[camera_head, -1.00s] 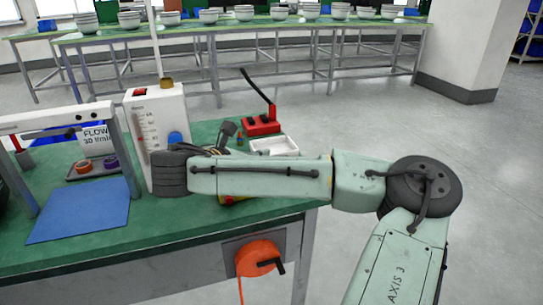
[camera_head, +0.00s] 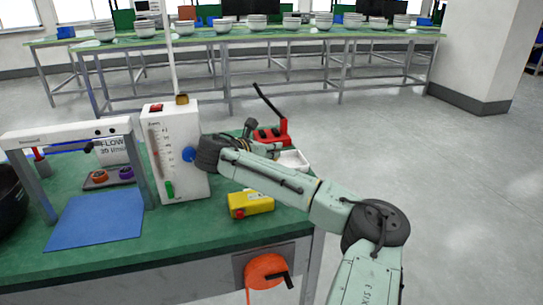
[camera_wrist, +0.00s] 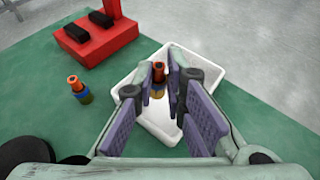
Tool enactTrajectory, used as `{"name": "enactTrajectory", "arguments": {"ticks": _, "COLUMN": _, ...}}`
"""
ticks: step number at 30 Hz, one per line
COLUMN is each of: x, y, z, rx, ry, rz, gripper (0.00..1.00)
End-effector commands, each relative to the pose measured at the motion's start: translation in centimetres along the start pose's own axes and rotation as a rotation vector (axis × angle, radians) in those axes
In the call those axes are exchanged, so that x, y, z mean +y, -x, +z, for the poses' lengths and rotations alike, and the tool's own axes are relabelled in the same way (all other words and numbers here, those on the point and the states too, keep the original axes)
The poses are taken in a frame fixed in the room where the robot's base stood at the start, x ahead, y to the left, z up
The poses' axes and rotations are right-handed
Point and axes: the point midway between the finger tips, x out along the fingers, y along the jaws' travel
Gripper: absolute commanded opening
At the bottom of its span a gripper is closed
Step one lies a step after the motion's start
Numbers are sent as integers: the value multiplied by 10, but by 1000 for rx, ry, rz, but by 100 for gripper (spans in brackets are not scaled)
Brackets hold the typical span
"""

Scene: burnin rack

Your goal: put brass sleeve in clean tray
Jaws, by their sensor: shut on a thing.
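In the wrist view my gripper (camera_wrist: 160,76) is shut on a small piece with an orange-brown top and a brass-coloured lower part, the brass sleeve (camera_wrist: 157,93). The fingers hold it over the white clean tray (camera_wrist: 205,128), and their purple pads hide part of it. I cannot tell how high it is above the tray floor. The tray also shows in the head view (camera_head: 294,161), partly behind my arm. The fingertips and the sleeve are too small or hidden to make out there.
A small orange, blue and brass stack (camera_wrist: 79,90) stands left of the tray. A red block with black pads (camera_wrist: 92,36) stands behind it. A flow meter box (camera_head: 178,150) and a yellow box (camera_head: 250,204) are near my arm. The blue mat (camera_head: 95,222) is clear.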

Motion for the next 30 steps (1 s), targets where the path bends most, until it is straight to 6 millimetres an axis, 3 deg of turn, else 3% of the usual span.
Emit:
{"name": "enactTrajectory", "arguments": {"ticks": 6, "x": 0, "y": -10, "z": -24, "rx": 2, "ry": 1, "rz": -1, "gripper": 0}}
{"name": "enactTrajectory", "arguments": {"ticks": 16, "x": 0, "y": -11, "z": -29, "rx": 2, "ry": 0, "rz": -1, "gripper": 0}}
{"name": "enactTrajectory", "arguments": {"ticks": 17, "x": 0, "y": -12, "z": -29, "rx": 2, "ry": 0, "rz": -1, "gripper": 12}}
{"name": "enactTrajectory", "arguments": {"ticks": 18, "x": 0, "y": -11, "z": -28, "rx": 1, "ry": 0, "rz": -1, "gripper": 15}}
{"name": "enactTrajectory", "arguments": {"ticks": 26, "x": 0, "y": -11, "z": -28, "rx": 2, "ry": 0, "rz": -1, "gripper": 32}}
{"name": "enactTrajectory", "arguments": {"ticks": 30, "x": 0, "y": -11, "z": -28, "rx": 2, "ry": 0, "rz": -1, "gripper": 32}}
